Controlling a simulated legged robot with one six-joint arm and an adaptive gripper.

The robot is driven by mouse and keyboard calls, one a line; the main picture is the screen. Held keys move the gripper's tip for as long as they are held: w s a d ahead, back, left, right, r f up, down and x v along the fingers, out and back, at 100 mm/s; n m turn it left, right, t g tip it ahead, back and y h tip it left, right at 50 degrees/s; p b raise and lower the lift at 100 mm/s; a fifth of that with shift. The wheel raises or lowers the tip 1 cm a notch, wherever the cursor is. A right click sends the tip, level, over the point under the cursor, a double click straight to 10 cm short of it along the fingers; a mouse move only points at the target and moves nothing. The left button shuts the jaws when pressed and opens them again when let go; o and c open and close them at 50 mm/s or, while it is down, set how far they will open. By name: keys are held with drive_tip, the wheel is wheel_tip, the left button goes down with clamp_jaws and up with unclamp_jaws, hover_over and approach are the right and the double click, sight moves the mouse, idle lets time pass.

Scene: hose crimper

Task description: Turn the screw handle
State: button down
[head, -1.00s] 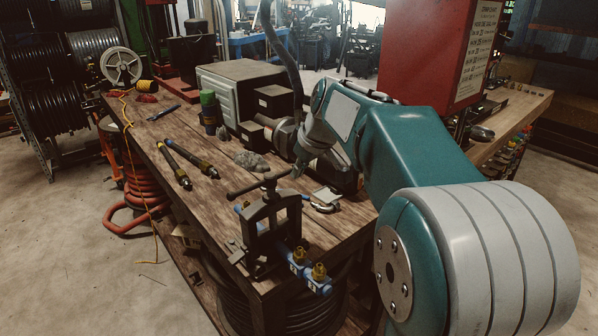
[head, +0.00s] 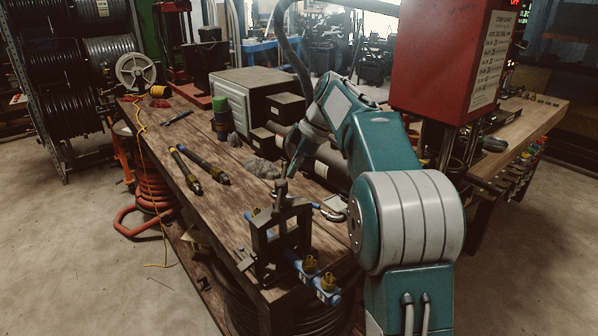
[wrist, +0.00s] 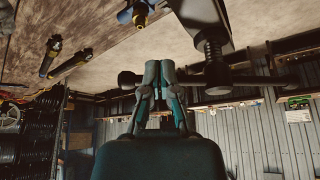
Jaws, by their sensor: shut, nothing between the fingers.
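The black crimping press (head: 272,240) stands upright on the near corner of the wooden bench. In the head view its screw handle (head: 282,188) looks foreshortened on top, partly hidden by my gripper (head: 290,168). In the wrist view the dark handle bar (wrist: 240,79) runs crosswise, with a round knob (wrist: 127,80) at its left end. The threaded screw (wrist: 213,52) meets it right of my gripper (wrist: 158,66). My fingers are together and empty, overlapping the bar near its left knob. I cannot tell whether they touch it.
Blue fittings with yellow caps (head: 318,277) stick out at the press's front. Two dark hose pieces (head: 200,168) lie on the bench (head: 150,145). Grey and black boxes (head: 245,93) stand behind. A red machine (head: 445,60) rises at right.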

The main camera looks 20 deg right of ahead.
drive_tip(key=shift+w+a, duration=0.5)
drive_tip(key=shift+a, duration=0.3)
drive_tip(key=shift+a, duration=0.15)
idle(0.4)
